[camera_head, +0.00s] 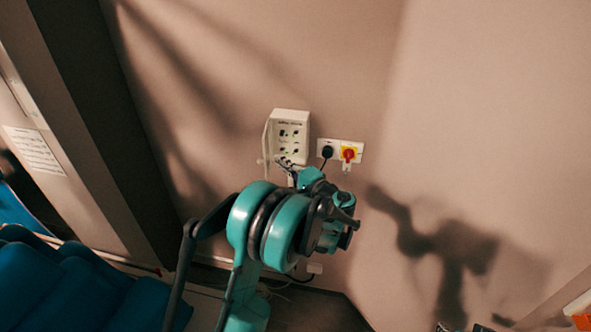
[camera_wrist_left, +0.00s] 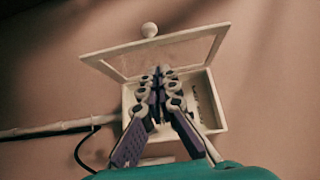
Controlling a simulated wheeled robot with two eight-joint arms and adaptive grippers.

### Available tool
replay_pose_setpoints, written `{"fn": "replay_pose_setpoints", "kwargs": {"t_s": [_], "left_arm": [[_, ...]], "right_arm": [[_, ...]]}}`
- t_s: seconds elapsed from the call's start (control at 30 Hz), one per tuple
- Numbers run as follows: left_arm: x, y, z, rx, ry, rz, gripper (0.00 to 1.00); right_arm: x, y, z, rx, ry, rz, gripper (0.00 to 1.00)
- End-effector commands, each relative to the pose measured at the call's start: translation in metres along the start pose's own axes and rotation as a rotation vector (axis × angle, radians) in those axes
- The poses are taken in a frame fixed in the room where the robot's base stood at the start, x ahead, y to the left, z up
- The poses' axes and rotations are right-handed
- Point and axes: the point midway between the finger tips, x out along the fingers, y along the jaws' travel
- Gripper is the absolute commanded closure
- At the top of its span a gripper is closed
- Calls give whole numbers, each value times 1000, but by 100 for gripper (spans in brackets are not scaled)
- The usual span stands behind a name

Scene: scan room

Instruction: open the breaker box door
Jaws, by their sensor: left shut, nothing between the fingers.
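The white breaker box (camera_head: 303,119) is mounted on the wall in the middle of the head view, with dark switches on its face. It also shows in the left wrist view (camera_wrist_left: 219,117). Its framed door (camera_wrist_left: 108,69), with a round knob (camera_wrist_left: 149,30), stands swung out from the box in the wrist view. In the head view, a thin pale strip at the box's left side appears to be the door edge-on. My left gripper (camera_head: 286,164) is at the box's lower edge. In the wrist view its fingers (camera_wrist_left: 160,82) are shut and empty, in front of the box opening, hiding part of it.
A socket plate with a black plug (camera_head: 327,152) and a red-and-yellow rotary switch (camera_head: 349,154) is just right of the box. Cables hang low on the wall. Blue seating (camera_head: 70,285) is at lower left. The wall to the right is bare.

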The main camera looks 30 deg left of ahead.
Motion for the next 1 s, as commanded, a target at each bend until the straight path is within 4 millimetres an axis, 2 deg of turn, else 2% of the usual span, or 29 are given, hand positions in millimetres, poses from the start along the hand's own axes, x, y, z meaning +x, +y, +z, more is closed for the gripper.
{"fn": "replay_pose_setpoints", "kwargs": {"t_s": [0.2,0.63,0.87,1.0], "left_arm": [[14,0,15,0,-1,0,100],[17,0,18,0,-1,0,100],[36,2,42,0,-2,1,100],[38,0,44,0,0,1,100]], "right_arm": [[2,0,1,0,0,0,60],[3,0,2,0,0,0,60],[13,0,9,0,0,0,60],[13,0,9,0,0,0,60]]}}
